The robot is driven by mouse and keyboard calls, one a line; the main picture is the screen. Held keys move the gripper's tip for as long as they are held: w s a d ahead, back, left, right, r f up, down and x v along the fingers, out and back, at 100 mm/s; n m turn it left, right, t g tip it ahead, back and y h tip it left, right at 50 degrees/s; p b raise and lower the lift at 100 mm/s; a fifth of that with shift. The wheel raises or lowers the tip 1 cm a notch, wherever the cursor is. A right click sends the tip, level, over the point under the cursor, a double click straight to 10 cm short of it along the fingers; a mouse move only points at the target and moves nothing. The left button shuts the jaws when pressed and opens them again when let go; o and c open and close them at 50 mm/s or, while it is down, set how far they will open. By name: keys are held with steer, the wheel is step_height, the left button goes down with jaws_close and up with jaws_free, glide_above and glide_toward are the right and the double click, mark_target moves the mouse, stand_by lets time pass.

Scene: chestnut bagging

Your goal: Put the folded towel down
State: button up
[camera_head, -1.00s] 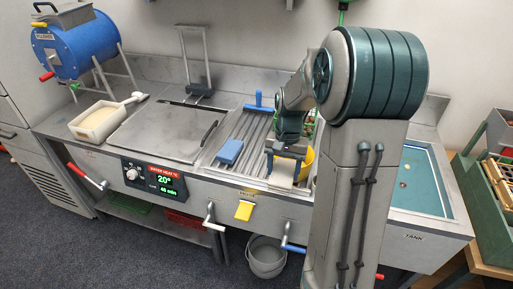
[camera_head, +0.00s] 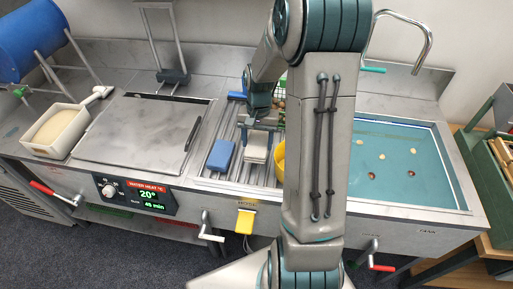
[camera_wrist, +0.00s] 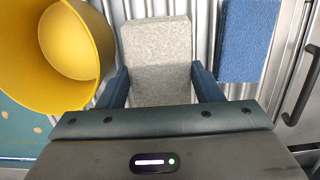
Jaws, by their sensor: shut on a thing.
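The folded towel (camera_wrist: 157,62) is a grey-beige block between the two blue fingers of my gripper (camera_wrist: 161,90) in the wrist view. My gripper is shut on it by its near part. In the head view the towel (camera_head: 256,152) shows below my gripper (camera_head: 260,128), over the ribbed metal rack (camera_head: 202,180). Whether its underside touches the rack cannot be told.
A blue block (camera_head: 220,155) lies on the rack left of the towel. A yellow bowl (camera_wrist: 95,75) is close on the other side, partly hidden by my arm in the head view. The water tank (camera_head: 420,180) holds several floating pieces. A metal lid (camera_head: 135,135) lies left of the rack.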

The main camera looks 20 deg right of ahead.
mark_target(257, 150)
steer(key=shift+f+p, duration=0.3)
steer(key=shift+f, duration=2.1)
steer(key=shift+f, duration=0.2)
steer(key=o, duration=0.9)
steer(key=shift+r, duration=0.15)
